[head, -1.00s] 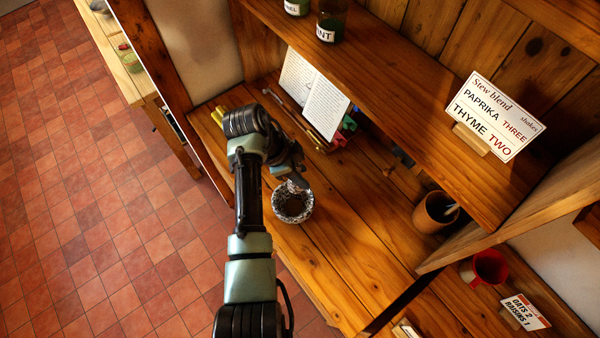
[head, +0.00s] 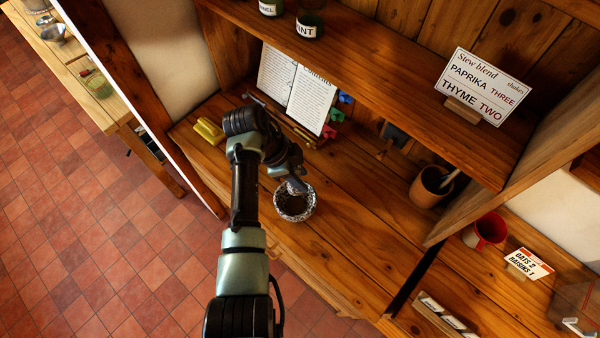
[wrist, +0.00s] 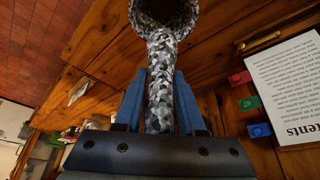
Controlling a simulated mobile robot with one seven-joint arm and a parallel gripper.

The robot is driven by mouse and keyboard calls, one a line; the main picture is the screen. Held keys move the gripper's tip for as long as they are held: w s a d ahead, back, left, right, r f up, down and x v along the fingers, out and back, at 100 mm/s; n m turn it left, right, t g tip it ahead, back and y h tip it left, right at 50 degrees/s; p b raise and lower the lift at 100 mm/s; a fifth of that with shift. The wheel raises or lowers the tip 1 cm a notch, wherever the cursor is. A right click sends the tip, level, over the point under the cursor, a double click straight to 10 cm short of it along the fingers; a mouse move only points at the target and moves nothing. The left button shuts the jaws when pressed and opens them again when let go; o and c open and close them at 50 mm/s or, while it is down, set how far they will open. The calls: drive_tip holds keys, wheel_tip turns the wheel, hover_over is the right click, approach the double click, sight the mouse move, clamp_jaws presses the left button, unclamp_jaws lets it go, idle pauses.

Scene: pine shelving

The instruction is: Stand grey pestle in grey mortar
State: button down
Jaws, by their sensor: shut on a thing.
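The grey mortar (head: 309,214) is a black-and-white speckled bowl, upright on the wooden counter, with a dark hollow. It shows at the top of the wrist view (wrist: 187,27), partly cut off. My gripper (wrist: 160,84) has its blue fingers shut on the grey pestle (wrist: 160,60), a rod of the same speckled pattern. The pestle points away from the fingers and its far end overlaps the mortar's near side there. In the head view my gripper (head: 292,174) is just beyond the mortar, with the pestle (head: 297,187) at its far rim. I cannot tell whether the tip is inside.
An open book (head: 305,95) stands at the back, with coloured blocks (head: 330,130) beside it. A yellow object (head: 209,131) lies left of my arm. A brown pot (head: 428,190) and a red mug (head: 486,232) stand to the right. A shelf (head: 390,75) overhangs the counter's back.

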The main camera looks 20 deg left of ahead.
drive_tip(key=shift+f+b, duration=4.05)
drive_tip(key=shift+f, duration=0.85)
drive_tip(key=shift+c, duration=2.1)
unclamp_jaws()
drive_tip(key=b+v, duration=0.1)
drive_tip(key=v, duration=1.2)
